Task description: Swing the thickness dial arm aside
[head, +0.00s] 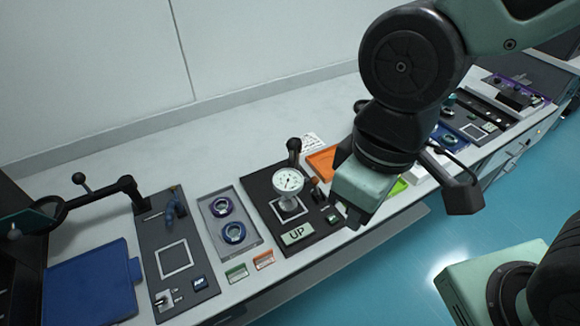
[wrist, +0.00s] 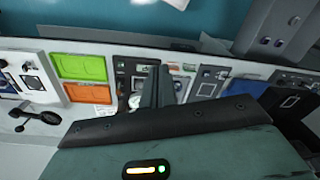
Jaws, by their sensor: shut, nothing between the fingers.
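The thickness dial (head: 288,181), a round white-faced gauge, sits above a small framed square on a black panel (head: 262,199) in the head view. A dark knobbed post (head: 293,149) stands just behind it. A sign reading UP (head: 297,234) lies in front. My gripper (head: 352,219) is to the right of the dial, over the panel's right edge, apart from the dial. Its fingers are shut and empty. In the wrist view my gripper (wrist: 163,78) points at the bench and hides much of the panel; a pale part of the dial shows beside the fingers.
Orange (head: 323,163) and green trays lie to the right. Small green and orange blocks sit at the front.

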